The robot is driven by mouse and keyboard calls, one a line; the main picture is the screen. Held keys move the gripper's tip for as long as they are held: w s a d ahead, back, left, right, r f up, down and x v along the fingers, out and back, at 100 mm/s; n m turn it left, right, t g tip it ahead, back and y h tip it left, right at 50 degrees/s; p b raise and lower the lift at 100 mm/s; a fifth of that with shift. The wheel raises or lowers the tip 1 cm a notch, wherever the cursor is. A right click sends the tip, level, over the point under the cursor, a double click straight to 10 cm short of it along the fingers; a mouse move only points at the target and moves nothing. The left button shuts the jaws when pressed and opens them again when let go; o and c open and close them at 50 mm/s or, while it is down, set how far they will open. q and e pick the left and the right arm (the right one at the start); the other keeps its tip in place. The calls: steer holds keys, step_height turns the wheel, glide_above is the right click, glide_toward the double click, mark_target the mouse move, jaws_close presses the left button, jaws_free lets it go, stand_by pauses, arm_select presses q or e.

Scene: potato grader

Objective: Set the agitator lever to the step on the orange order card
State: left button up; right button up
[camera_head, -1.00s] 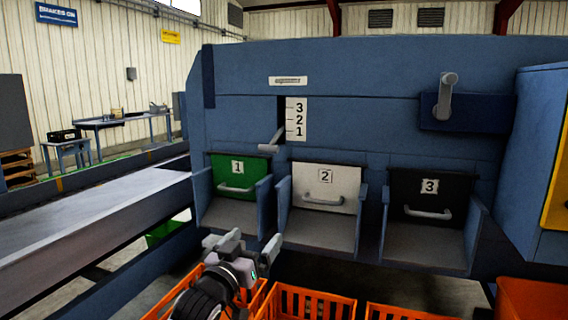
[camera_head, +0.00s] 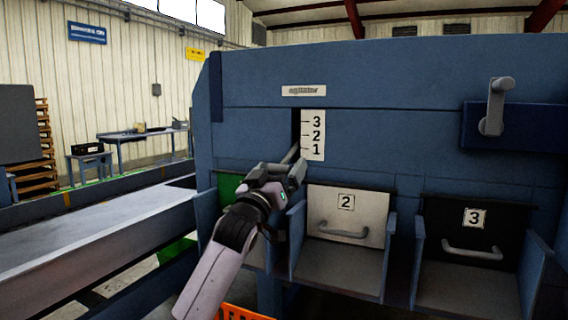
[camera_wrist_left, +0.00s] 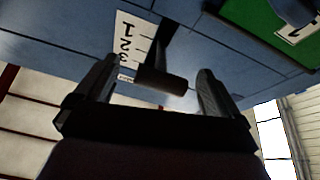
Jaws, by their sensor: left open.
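The agitator lever (camera_head: 291,154) sticks out of a dark vertical slot in the blue machine, low beside the white scale (camera_head: 313,136) marked 3, 2, 1 from top to bottom. It stands at about the 1. My left gripper (camera_head: 283,170) is open at the lever and hides part of it. In the left wrist view the dark lever handle (camera_wrist_left: 162,80) lies between the two spread fingers, with a gap on each side. The orange order card is not visible in these frames. My right gripper is not in view.
Below are a green flap (camera_head: 229,185) behind my left arm, a white flap 2 (camera_head: 345,216) and a black flap 3 (camera_head: 462,228), with side walls jutting out. A grey crank handle (camera_head: 496,105) sits upper right. A conveyor (camera_head: 90,235) runs at left.

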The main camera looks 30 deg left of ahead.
mark_target(293, 150)
arm_select(q)
steer(key=shift+x, duration=1.4)
